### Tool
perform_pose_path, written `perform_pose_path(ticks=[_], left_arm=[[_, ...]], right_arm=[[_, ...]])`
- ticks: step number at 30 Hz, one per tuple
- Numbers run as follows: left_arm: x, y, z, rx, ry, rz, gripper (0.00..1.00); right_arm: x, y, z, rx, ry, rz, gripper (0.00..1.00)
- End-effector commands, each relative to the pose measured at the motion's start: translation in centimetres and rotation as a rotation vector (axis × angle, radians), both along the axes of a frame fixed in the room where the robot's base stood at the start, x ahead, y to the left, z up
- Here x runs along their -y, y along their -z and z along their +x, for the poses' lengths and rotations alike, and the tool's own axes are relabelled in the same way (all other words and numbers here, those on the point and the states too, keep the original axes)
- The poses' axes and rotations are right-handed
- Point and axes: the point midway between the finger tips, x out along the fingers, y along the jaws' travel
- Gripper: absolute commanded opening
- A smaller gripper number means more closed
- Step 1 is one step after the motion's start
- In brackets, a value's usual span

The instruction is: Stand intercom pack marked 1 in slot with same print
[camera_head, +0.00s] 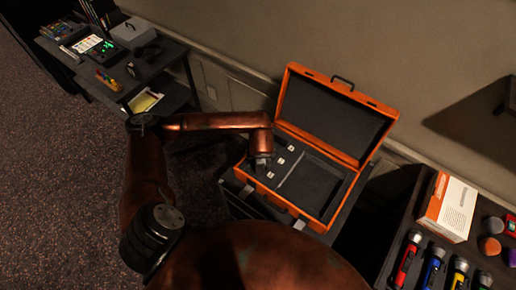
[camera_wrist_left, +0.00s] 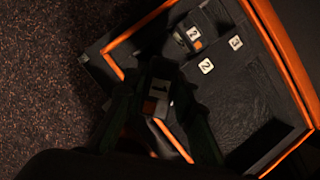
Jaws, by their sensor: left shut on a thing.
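The intercom pack marked 1 (camera_wrist_left: 158,90), dark with a white label and an orange patch, is between the fingers of my left gripper (camera_wrist_left: 160,112). In the head view my left gripper (camera_head: 261,165) is over the left part of the open orange case (camera_head: 283,205). White slot labels 2 (camera_wrist_left: 206,66) and 3 (camera_wrist_left: 236,42) show on the case's dark insert. A pack marked 2 (camera_wrist_left: 190,36) stands beside label 2. The slot label 1 cannot be made out in the wrist view; whether the held pack touches the insert is unclear. My right gripper is not in view.
The case lid (camera_head: 335,110) stands open at the back. The case's right compartment (camera_head: 312,185) looks empty. At right, a table holds a white and orange box (camera_head: 448,205) and several flashlights (camera_head: 407,258). A cluttered desk (camera_head: 150,75) stands at upper left.

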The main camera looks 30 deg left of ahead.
Motion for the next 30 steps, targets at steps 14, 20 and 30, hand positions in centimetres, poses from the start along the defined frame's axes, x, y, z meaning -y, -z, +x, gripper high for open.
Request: perform_pose_path(ticks=[14, 20, 30], left_arm=[[-2.3, -0.6, 2.5, -0.001, -0.876, -0.003, 0.0], [-2.4, -0.2, 2.5, -0.001, -0.898, -0.004, 0.0], [-2.4, 2.1, 2.5, -0.001, -0.894, -0.004, 0.0]], right_arm=[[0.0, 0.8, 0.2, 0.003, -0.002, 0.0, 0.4], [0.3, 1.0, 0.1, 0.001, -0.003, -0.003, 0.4], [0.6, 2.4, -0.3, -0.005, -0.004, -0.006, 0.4]])
